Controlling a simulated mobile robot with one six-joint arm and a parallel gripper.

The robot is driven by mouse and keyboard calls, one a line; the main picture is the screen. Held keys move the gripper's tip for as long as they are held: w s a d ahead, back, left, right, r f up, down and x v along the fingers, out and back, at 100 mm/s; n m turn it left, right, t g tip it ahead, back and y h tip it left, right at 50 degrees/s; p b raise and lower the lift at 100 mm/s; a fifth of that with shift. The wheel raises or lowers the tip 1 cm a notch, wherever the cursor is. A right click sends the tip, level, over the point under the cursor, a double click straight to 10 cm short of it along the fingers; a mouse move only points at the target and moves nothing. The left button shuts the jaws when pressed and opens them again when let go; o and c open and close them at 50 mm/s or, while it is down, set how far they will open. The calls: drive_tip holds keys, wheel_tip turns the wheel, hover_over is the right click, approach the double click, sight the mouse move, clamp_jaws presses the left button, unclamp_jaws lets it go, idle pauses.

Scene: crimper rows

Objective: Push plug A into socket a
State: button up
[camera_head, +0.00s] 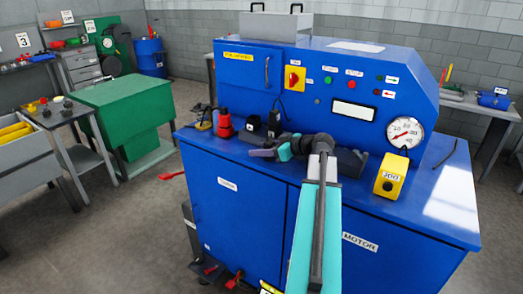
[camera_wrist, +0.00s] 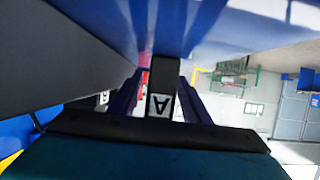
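My gripper (camera_head: 262,153) is low over the blue worktop in the head view, with its fingers pointing left. In the wrist view plug A (camera_wrist: 161,104), a dark block with a white label reading A upside down, sits between the two dark blue fingers of my gripper (camera_wrist: 161,95). The fingers look closed on its sides. In the head view I cannot make out the plug apart from the fingers. Small black blocks (camera_head: 274,124) stand on the worktop behind the gripper. I cannot read a letter on them, so I cannot tell which is socket a.
The blue control panel (camera_head: 318,85) rises behind the worktop. A red object (camera_head: 225,123) stands left of the black blocks. A yellow block (camera_head: 391,177) and a round gauge (camera_head: 404,134) are to the right.

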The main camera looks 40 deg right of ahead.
drive_tip(key=shift+r+p, duration=0.2)
drive_tip(key=shift+p, duration=0.1)
drive_tip(key=b+v, duration=0.3)
drive_tip(key=v, duration=0.9)
idle(0.6)
